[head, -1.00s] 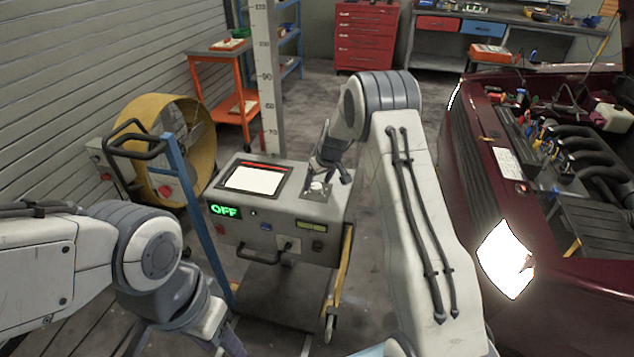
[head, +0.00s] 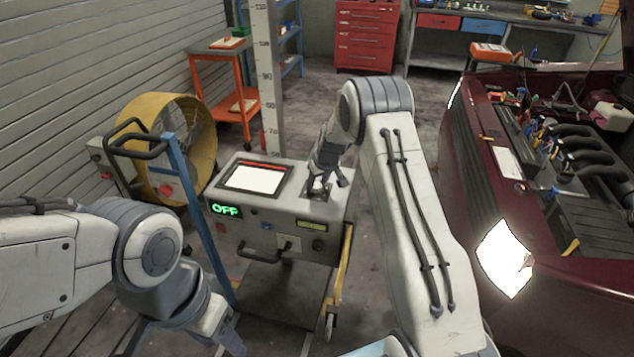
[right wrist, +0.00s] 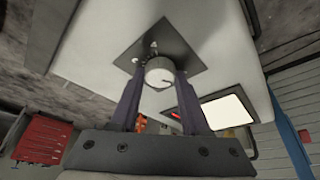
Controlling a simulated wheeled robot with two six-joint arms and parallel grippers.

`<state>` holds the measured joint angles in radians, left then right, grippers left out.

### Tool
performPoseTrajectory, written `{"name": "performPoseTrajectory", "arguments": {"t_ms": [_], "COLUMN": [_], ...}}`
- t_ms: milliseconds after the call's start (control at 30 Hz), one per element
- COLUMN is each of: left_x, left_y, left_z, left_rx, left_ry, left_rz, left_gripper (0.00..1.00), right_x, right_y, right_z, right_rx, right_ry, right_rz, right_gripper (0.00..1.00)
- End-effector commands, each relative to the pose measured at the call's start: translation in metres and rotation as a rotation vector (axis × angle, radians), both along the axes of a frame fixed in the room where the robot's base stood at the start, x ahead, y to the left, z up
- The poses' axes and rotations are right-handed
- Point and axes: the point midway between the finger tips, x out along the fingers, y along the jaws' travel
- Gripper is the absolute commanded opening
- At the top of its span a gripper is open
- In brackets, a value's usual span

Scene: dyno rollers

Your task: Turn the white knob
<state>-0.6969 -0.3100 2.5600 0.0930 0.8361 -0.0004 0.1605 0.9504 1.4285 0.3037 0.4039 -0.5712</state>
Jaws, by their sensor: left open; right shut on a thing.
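The white knob (right wrist: 159,72) sits on a dark square plate (right wrist: 160,52) on top of the grey console (head: 285,210). My right gripper (right wrist: 157,82) is shut on the knob, one finger on each side, in the right wrist view. In the head view my right gripper (head: 324,186) reaches down to the plate from above and hides most of the knob. A green display (head: 226,209) on the console's front reads OFF. My left gripper (head: 232,343) is only partly in view at the bottom edge, away from the console, and holds nothing that I can see.
A blank white screen (head: 253,179) lies beside the plate on the console top. A yellow fan (head: 165,145) and a blue post (head: 195,215) stand left of the console. A dark red car (head: 470,190) with its hood open stands to the right.

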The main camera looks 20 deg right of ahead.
Motion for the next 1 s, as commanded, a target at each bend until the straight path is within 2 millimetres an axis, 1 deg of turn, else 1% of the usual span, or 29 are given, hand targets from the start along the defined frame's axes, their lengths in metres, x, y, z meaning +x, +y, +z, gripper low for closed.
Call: {"name": "performPoseTrajectory", "arguments": {"t_ms": [33,233,333,400,467,567,800,1000], "left_x": [0.0,0.0,0.0,0.0,0.0,0.0,0.0,0.0], "left_y": [0.0,0.0,0.0,0.0,0.0,0.0,0.0,0.0], "left_z": [0.006,0.023,0.029,0.03,0.027,0.016,-0.019,-0.039], "left_rx": [0.0,0.0,0.0,0.0,0.0,0.0,0.0,0.0], "left_ry": [0.0,0.0,0.0,0.0,0.0,0.0,0.0,0.0], "left_rz": [0.0,0.0,0.0,0.0,0.0,0.0,0.0,0.0], "left_gripper": [0.52,0.52,0.52,0.52,0.52,0.52,0.52,0.52], "right_x": [0.0,0.0,0.0,0.0,0.0,0.001,0.002,0.002], "right_y": [0.0,0.002,0.002,0.003,0.003,0.003,0.004,0.005], "right_z": [0.003,0.004,0.003,0.002,0.0,-0.003,-0.006,-0.004], "right_rx": [-0.001,-0.001,-0.002,-0.003,-0.003,-0.004,-0.001,0.0], "right_ry": [0.001,0.002,0.001,0.0,-0.002,-0.003,-0.004,-0.002], "right_rz": [-0.017,-0.131,-0.204,-0.26,-0.308,-0.388,-0.563,-0.671], "right_gripper": [0.0,0.0,0.0,0.0,0.0,0.0,0.0,0.0]}}
